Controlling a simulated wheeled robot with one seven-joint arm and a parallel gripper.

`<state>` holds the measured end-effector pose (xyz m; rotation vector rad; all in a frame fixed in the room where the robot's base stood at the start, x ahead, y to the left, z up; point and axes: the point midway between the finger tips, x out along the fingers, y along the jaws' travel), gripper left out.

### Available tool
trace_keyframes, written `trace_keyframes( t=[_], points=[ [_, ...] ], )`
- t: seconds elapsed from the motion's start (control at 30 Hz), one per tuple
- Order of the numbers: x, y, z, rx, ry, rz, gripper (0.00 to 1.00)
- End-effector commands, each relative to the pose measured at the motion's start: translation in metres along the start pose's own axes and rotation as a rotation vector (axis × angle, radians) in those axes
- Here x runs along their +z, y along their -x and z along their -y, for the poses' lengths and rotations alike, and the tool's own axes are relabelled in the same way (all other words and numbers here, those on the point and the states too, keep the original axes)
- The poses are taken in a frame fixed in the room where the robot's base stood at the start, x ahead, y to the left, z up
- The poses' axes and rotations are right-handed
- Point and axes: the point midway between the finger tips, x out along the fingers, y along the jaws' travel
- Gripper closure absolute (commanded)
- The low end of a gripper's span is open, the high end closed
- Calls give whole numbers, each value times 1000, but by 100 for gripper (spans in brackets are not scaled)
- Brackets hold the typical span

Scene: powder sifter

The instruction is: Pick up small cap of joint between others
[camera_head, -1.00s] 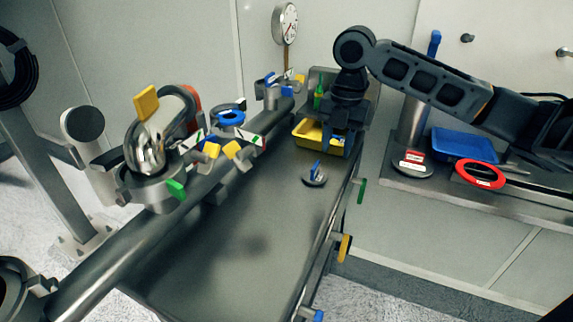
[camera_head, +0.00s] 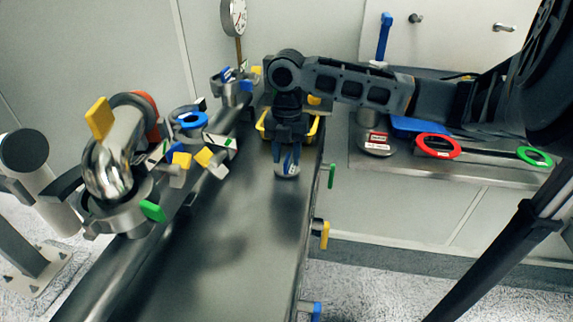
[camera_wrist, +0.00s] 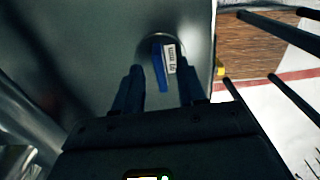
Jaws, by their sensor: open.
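The small cap (camera_head: 287,173) is a round grey disc with a blue upright handle, lying on the metal table. In the wrist view the cap's blue handle (camera_wrist: 158,66) with a white label shows between my fingers. My gripper (camera_head: 287,155) points down over the cap and is open. In the wrist view my gripper (camera_wrist: 160,80) has one blue finger on each side of the handle, with gaps visible. Whether the fingertips touch the disc cannot be told.
A yellow tray (camera_head: 266,128) stands just behind my gripper. Pipe fittings with coloured handles (camera_head: 180,160) line the table's left side. A side bench at right holds a blue tray (camera_head: 420,125) and a red ring (camera_head: 438,147). The table's front is clear.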

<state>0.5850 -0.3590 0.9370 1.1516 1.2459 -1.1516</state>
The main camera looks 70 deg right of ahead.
Motion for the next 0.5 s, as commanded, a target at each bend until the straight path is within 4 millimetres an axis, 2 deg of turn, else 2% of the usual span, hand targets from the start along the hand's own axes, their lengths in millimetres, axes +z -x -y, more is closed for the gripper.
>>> trace_keyframes(
  t=[0.1, 0.33, 0.5],
  points=[
    [0, -7, 0, 1, 0, 0, 60],
    [0, -8, 0, 1, 0, 1, 61],
    [0, -8, 0, 1, 0, 1, 77]
  ],
)
